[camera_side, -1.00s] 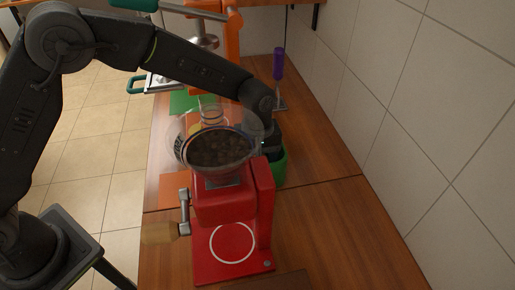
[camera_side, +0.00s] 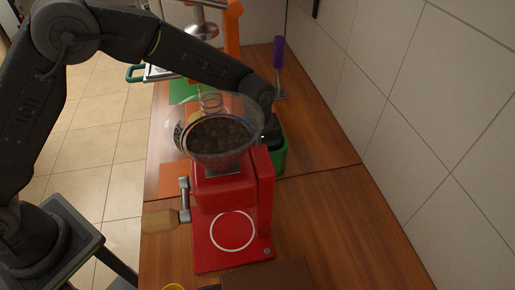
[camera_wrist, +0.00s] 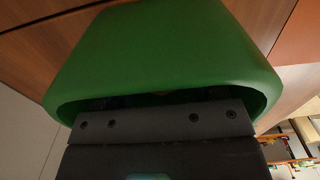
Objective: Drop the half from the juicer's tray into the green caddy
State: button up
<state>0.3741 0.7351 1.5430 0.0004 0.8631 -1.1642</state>
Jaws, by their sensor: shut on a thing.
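The green caddy (camera_side: 281,158) stands behind the red grinder in the side view, partly hidden by it. In the wrist view the caddy (camera_wrist: 165,45) fills the upper middle, its rim close around the front of my gripper (camera_wrist: 160,107). My gripper (camera_side: 270,132) is at the caddy's opening in the side view, mostly hidden by the grinder's hopper. Its fingertips are out of sight inside the caddy. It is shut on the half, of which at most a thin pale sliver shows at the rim. The orange juicer (camera_side: 232,35) with its metal press stands at the back.
The red grinder (camera_side: 232,190) with a clear hopper of dark beans stands in front of the caddy. A purple-handled tool (camera_side: 279,52) stands behind, near the tiled wall. The wooden counter right of the grinder is clear.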

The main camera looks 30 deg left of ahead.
jog(key=o, duration=1)
jog(key=shift+f, duration=0.1)
jog(key=shift+r, duration=6.95)
